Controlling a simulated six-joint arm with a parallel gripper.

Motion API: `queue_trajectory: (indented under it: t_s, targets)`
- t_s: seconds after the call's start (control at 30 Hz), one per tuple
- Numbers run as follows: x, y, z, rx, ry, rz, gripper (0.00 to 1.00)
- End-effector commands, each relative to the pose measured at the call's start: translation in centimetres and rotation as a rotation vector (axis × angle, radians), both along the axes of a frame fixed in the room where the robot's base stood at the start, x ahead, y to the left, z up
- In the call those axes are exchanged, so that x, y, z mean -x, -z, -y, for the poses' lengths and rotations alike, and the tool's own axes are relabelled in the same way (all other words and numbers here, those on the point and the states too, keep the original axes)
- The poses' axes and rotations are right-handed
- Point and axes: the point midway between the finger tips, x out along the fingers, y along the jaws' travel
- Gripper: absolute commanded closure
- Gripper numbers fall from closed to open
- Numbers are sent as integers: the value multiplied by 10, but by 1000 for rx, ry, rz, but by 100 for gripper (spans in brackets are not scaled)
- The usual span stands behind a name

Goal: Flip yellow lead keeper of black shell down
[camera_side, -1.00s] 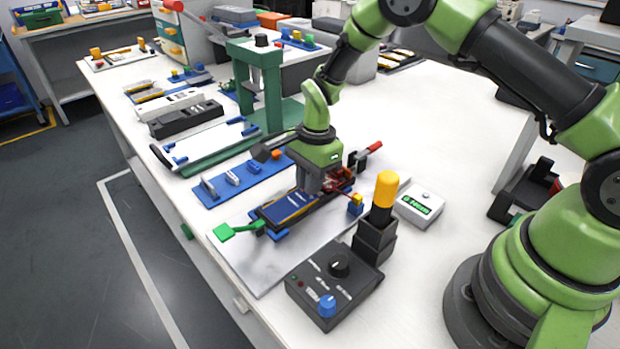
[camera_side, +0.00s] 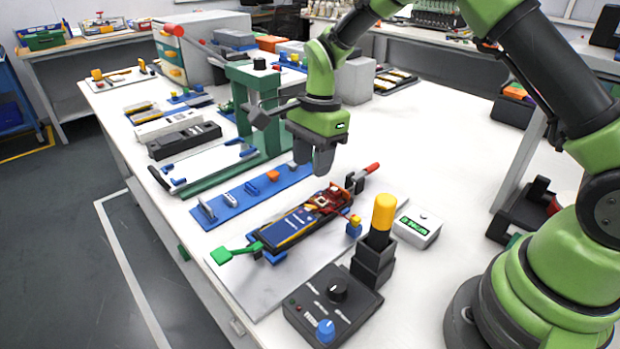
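The black shell (camera_side: 268,245) lies in a fixture on a grey plate, with a blue pouch cell (camera_side: 290,226) in it. A small yellow-orange piece (camera_side: 319,202), perhaps the yellow lead keeper, shows beside red parts at the shell's far right end. It is too small to tell whether it is up or down. My gripper (camera_side: 314,165) hangs above and behind that end, fingers pointing down, apart from the shell. I see nothing held. The fingers look close together, and any gap between them is unclear.
A green-handled clamp (camera_side: 235,252) is at the shell's near left end and a red-handled one (camera_side: 364,173) at its far end. A yellow-and-blue block (camera_side: 354,226), a yellow-topped tool in a black stand (camera_side: 382,222) and a control box (camera_side: 333,303) stand to the right. A blue rack (camera_side: 252,194) lies behind.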

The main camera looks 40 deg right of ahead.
Motion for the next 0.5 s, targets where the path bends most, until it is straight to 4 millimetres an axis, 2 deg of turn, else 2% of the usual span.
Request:
queue_trajectory:
  t_s: [0.1,0.33,0.37,0.43,0.5]
  targets:
    - [0,-7,1,1,-1,1,62]
    - [0,-7,1,1,-1,0,62]
    - [0,-7,1,1,0,0,66]
    - [0,-7,4,-8,40,-10,82]
    - [1,-8,14,-41,186,-53,98]
